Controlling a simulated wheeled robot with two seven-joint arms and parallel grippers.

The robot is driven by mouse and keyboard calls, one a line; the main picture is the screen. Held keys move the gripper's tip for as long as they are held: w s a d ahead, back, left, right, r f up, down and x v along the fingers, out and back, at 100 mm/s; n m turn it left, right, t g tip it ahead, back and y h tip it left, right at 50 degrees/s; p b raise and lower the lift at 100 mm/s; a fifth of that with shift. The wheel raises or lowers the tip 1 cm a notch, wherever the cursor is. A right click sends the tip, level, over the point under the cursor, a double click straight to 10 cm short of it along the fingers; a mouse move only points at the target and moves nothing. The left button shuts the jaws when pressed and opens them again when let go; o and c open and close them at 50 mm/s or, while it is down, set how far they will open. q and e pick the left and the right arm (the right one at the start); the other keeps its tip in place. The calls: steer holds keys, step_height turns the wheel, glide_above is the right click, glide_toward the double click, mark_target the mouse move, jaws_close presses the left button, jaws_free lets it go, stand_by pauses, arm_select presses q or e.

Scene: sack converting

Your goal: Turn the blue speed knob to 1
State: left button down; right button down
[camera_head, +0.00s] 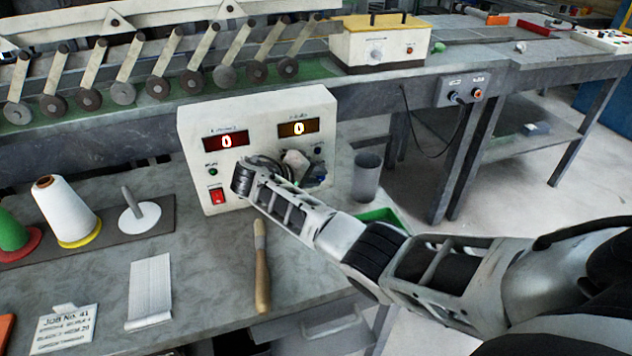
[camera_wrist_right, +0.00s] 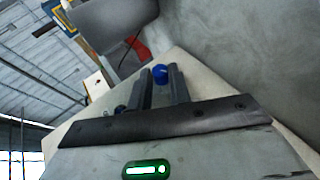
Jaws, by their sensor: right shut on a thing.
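A cream control box (camera_head: 225,175) stands on the bench in the head view. Its red display (camera_head: 226,141) and amber display (camera_head: 299,128) both read 0. My right gripper (camera_head: 312,172) is at the right half of its front panel and hides part of it. In the right wrist view my right gripper (camera_wrist_right: 161,80) has its two fingers on either side of a blue knob (camera_wrist_right: 160,72), shut on it. Another small dark blue knob (camera_wrist_right: 120,109) shows beside the fingers. The panel labels are too small to read. My left gripper is not in view.
A grey cup (camera_head: 366,178) stands right of the box.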

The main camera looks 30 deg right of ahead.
steer(key=shift+a+f+n+h+b, duration=0.1)
steer(key=shift+f+n+h+b, duration=0.2)
steer(key=shift+h+b, duration=0.85)
steer(key=c, duration=1.3)
jaws_free()
steer(key=shift+a, duration=0.1)
steer(key=b+v, duration=0.2)
steer(key=v, duration=1.4)
steer(key=shift+f, duration=0.1)
